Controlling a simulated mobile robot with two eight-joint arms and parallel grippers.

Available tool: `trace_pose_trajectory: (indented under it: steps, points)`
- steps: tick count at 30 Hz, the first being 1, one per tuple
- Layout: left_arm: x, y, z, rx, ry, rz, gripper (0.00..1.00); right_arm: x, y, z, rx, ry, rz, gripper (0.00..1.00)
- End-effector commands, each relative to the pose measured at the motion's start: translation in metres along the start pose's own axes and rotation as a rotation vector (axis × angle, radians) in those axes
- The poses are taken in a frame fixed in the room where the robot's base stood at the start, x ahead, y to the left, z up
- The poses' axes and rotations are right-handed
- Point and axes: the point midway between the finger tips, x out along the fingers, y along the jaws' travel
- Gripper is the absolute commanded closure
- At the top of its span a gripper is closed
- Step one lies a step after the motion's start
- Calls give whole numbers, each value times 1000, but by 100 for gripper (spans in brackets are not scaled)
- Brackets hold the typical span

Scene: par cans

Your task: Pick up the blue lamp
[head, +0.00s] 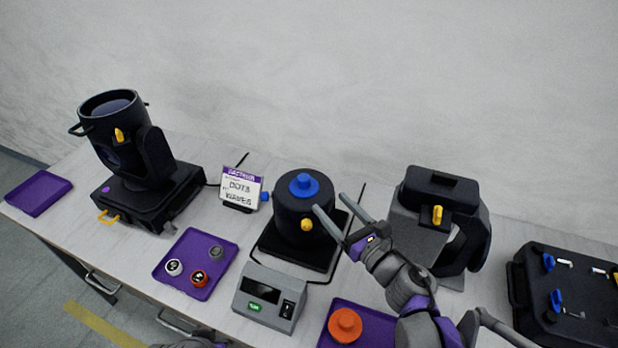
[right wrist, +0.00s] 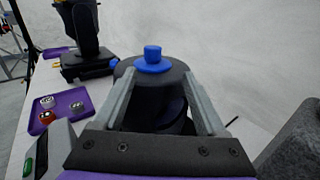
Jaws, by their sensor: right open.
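The blue lamp (head: 304,185) is a round blue disc with a raised knob. It sits on top of a black cylindrical can (head: 296,220) that stands on a dark square base. In the right wrist view the blue lamp (right wrist: 153,60) shows beyond and between the fingertips. My right gripper (head: 343,205) is open and empty, just to the right of the can, with its fingers pointing toward the back. The fingers also show spread in the right wrist view (right wrist: 159,82). They look apart from the lamp.
A purple tray (head: 160,268) holds several small round pieces. A grey box with a switch (head: 268,298) stands in front of the can. An orange lamp (head: 345,325) lies on another purple tray. Black stage fixtures stand left (head: 130,140) and right (head: 440,215), with a dark case (head: 570,300) at far right.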

Motion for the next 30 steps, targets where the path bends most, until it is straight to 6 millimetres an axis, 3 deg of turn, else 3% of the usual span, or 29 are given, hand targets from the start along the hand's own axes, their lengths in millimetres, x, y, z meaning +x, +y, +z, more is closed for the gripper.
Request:
trace_pose_trajectory:
  steps: [10,19,27,30]
  points:
    - [1,0,1,0,0,0,100,46,6,-2,-46,3,28,26]
    - [0,0,0,0,0,0,100,66,8,1,-44,3,26,26]
    - [-2,0,-1,0,1,0,100,105,10,8,-43,3,27,26]
    - [-2,0,-1,0,1,0,100,110,10,7,-44,3,25,26]
